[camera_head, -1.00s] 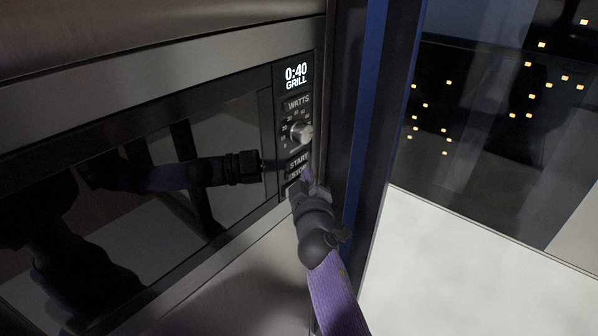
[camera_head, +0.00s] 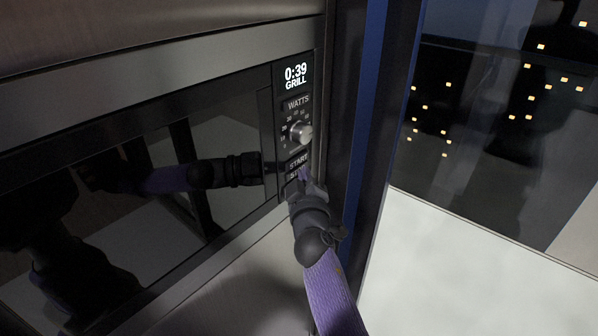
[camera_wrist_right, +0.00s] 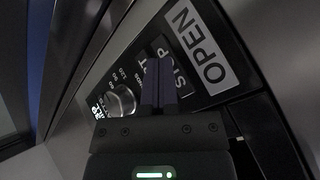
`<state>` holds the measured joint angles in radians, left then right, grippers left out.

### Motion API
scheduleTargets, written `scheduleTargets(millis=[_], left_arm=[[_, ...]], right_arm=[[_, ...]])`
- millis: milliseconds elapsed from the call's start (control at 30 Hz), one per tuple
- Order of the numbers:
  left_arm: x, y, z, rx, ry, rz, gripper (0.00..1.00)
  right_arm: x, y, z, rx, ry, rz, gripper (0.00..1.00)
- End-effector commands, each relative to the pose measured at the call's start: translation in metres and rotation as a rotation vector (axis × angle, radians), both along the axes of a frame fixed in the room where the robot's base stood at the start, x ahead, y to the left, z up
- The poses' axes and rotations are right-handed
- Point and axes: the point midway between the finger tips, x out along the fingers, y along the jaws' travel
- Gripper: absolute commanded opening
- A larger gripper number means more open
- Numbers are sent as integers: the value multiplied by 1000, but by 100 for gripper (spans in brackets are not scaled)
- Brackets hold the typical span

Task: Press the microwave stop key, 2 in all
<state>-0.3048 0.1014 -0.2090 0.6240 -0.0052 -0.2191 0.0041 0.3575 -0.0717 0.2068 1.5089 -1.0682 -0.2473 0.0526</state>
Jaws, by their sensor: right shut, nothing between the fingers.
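The microwave's control panel shows a display (camera_head: 296,76) reading 0:39 GRILL. Below it are a WATTS label, a round knob (camera_head: 300,133), the START key (camera_head: 297,162) and the stop key (camera_head: 292,177). The stop key is partly hidden behind my right gripper (camera_head: 304,175), which is shut and empty. In the right wrist view the closed fingertips (camera_wrist_right: 156,50) lie over the panel beside the STOP lettering (camera_wrist_right: 183,74) and partly cover the START lettering. I cannot tell whether they touch a key. My left gripper is not in view.
An OPEN label (camera_wrist_right: 213,50) lies beside the stop key in the right wrist view. The dark glass door (camera_head: 130,190) to the panel's left mirrors my arm. A blue-edged upright (camera_head: 366,120) stands close to the right. A pale surface (camera_head: 470,260) lies beyond.

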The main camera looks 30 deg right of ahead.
Motion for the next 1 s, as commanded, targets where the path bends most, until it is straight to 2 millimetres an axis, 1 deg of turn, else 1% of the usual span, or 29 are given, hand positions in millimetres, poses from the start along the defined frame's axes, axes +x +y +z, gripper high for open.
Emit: scheduleTargets(millis=[167, 433, 733, 1000], left_arm=[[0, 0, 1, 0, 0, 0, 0], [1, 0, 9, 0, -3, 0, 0], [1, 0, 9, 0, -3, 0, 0], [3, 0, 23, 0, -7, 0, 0]], right_arm=[[-1, -1, 1, 0, -1, 1, 0], [-14, -6, 1, 0, 0, 0, 0], [-16, -7, 1, 0, 0, 0, 0], [-40, -17, 3, 0, 0, -1, 0]])
